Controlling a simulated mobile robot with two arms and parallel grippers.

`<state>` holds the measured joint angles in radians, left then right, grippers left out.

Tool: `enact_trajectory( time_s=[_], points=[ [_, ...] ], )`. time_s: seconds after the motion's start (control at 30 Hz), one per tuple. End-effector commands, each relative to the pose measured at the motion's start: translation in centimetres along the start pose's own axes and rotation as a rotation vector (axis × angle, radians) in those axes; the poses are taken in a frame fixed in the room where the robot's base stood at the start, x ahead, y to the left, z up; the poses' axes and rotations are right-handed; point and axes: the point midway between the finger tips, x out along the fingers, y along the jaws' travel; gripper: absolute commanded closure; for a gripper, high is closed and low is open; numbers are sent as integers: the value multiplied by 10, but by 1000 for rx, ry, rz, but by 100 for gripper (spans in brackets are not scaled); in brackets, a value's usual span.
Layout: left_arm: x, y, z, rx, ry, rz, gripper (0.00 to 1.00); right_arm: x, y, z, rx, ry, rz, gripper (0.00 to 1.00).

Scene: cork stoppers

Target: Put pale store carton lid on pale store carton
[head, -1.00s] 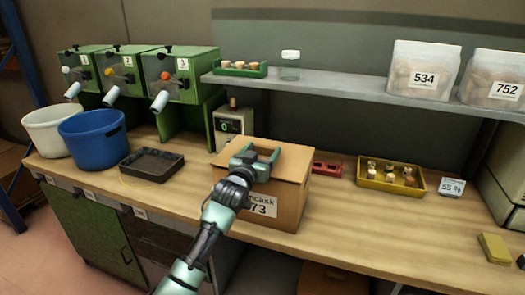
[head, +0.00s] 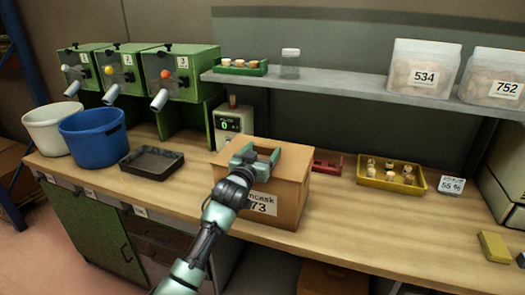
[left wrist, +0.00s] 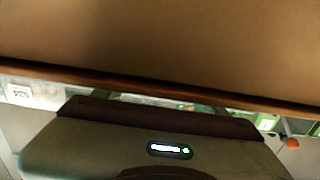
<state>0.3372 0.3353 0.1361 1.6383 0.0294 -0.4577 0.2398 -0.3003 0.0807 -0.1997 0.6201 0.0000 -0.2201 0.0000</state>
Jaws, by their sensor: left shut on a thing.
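The pale store carton (head: 279,210) is a brown cardboard box on the wooden bench, its front label partly hidden by my left arm. The carton lid (head: 229,157) shows as a flat cardboard top over the box. I cannot tell whether it sits flush. My left gripper (head: 262,156) is at the lid and shut on it; the fingertips' contact is hard to see. In the left wrist view, a broad brown cardboard surface (left wrist: 160,45) fills the upper half, with a dark edge below it. My right gripper is not in view.
A black tray (head: 151,174) and blue bucket (head: 92,137) stand left of the carton. A red holder (head: 327,166) and a yellow tray (head: 391,186) with several corks are to its right. A shelf (head: 335,84) runs above. The bench's front right is mostly clear.

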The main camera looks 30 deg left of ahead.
Motion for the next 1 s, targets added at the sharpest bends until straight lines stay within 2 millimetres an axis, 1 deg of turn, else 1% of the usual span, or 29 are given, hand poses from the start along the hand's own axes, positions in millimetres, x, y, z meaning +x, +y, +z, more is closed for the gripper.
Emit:
enact_trajectory(
  time_s=[0.03,0.07,0.1,0.13,0.43,0.57,0.67,0.9,1.0],
  points=[
    [0,0,0,0,1,0,69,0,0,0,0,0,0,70],
    [0,0,0,0,1,0,22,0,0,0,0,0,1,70],
    [0,0,0,0,1,0,11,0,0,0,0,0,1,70],
    [0,0,0,0,1,0,3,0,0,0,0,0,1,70],
    [0,0,0,0,-1,0,3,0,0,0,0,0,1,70],
    [-6,0,1,0,0,0,3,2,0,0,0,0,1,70],
    [-18,0,2,0,0,0,3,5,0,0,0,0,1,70],
    [-56,0,2,1,1,0,3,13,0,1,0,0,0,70],
    [-68,0,1,0,0,0,3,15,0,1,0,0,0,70]
  ],
)
